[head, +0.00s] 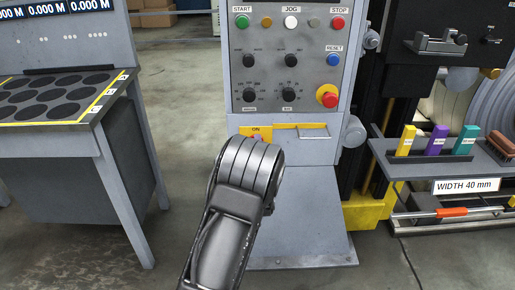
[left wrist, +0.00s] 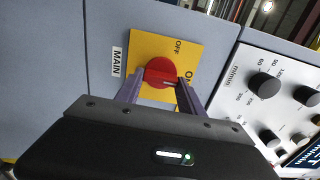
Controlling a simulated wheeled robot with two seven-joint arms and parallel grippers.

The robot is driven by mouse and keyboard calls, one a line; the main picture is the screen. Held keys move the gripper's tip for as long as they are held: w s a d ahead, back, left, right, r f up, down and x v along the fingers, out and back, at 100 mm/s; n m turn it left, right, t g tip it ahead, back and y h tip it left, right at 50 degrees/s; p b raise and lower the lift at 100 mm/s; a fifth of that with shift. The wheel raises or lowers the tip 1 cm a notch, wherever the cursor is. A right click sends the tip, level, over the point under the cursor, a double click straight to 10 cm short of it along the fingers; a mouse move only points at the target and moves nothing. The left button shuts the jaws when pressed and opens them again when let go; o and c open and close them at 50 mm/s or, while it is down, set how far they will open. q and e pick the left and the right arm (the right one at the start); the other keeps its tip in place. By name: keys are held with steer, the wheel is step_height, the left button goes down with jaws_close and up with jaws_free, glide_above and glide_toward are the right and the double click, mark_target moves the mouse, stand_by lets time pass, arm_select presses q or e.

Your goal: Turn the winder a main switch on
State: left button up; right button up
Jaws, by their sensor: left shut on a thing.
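The main switch is a red rotary knob (left wrist: 160,72) on a yellow plate (left wrist: 150,45) marked OFF and ON, beside a MAIN label (left wrist: 117,62). My left gripper (left wrist: 158,82) is shut on the red knob, with one finger on each side of it. A pale mark on the knob lies on the side toward the word ON, but its exact angle is hard to tell. My right gripper is not in view.
The control panel (head: 290,65) with buttons and black dials stands above the switch. A grey table (head: 98,128) with round dark pads is at left. A shelf (head: 440,172) with yellow, purple and teal blocks is at right. Open floor lies between table and pedestal.

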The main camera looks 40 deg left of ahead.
arm_select(q)
steer(key=o, duration=1.4)
steer(key=shift+c, duration=0.2)
steer(key=v, duration=0.7)
steer(key=shift+s+d+p, duration=0.3)
steer(key=shift+p, duration=0.05)
